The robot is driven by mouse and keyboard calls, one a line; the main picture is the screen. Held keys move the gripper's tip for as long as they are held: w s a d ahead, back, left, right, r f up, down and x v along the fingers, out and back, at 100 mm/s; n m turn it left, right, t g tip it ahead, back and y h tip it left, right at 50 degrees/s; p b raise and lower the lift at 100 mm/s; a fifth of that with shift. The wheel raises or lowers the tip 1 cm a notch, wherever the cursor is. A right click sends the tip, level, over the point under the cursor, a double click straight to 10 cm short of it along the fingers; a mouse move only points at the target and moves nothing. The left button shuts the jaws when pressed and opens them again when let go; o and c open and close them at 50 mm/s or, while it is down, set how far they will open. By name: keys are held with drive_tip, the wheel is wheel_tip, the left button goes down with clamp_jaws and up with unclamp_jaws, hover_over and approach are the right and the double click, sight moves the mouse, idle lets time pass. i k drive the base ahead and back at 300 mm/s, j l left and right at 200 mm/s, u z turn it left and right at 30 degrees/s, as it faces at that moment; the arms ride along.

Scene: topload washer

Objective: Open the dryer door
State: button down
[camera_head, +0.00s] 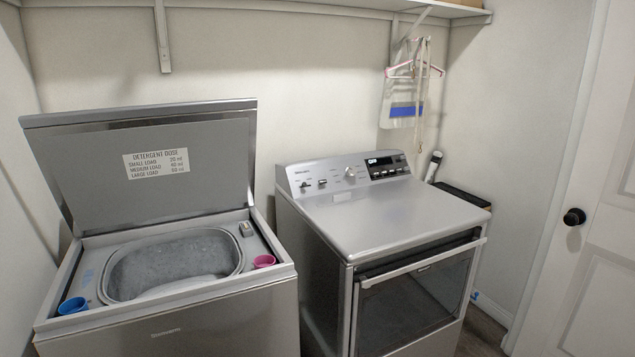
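The dryer (410,215) stands right of the washer, with a flat grey top and a control panel (350,173) at its back. Its front door (412,303) has a dark window and a light bar handle (420,262) along the top edge. The door looks shut. The door's lower part is cut off by the bottom of the picture. My gripper is not in view.
The washer (165,330) at left has its lid (150,190) raised, with a blue cup (72,306) and a pink cup (264,261) on its rim. A white room door with a black knob (574,217) is at right. Some floor (482,332) shows between.

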sight(411, 299)
drive_tip(key=i+l+u, duration=0.2)
drive_tip(key=i+l, duration=0.7)
drive_tip(key=i, duration=0.15)
